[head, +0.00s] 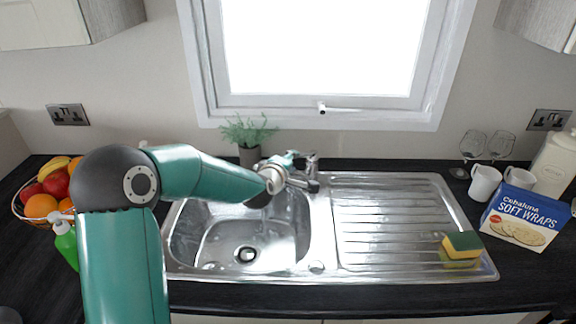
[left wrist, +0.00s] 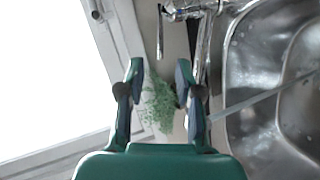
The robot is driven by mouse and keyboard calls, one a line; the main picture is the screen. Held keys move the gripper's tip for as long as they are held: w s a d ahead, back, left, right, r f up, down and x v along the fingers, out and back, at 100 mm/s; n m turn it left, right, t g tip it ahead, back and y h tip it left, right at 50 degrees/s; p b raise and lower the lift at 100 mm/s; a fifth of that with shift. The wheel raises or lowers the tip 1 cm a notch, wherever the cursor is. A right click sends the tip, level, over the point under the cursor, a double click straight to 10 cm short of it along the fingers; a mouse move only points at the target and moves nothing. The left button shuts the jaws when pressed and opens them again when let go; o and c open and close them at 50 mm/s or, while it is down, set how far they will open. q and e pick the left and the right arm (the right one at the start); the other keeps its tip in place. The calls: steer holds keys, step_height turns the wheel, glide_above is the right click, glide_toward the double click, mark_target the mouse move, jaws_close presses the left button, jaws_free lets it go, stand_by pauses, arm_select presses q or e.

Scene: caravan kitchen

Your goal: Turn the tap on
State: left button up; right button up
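The chrome tap (head: 313,172) stands behind the sink bowl, near the divide with the drainer. In the left wrist view the tap (left wrist: 203,42) shows at the top, beyond the fingertips, with a thin lever-like part (left wrist: 160,38) to its left. My left gripper (head: 292,158) is just left of the tap in the head view and partly overlaps it. In the left wrist view the gripper (left wrist: 159,67) is open, with nothing held between its fingers. Contact with the tap is not visible. My right gripper is out of view.
A potted plant (head: 248,135) stands behind the bowl, close to my left gripper. The sink bowl (head: 215,245) has a drainer (head: 395,225) on its right, with a sponge (head: 461,245). The window (head: 322,108) is behind. Fruit (head: 55,187) and a green bottle (head: 66,243) are left.

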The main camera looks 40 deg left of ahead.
arm_select(q)
steer(key=v, duration=0.2)
steer(key=shift+s+d+r, duration=0.1)
steer(key=shift+s, duration=0.15)
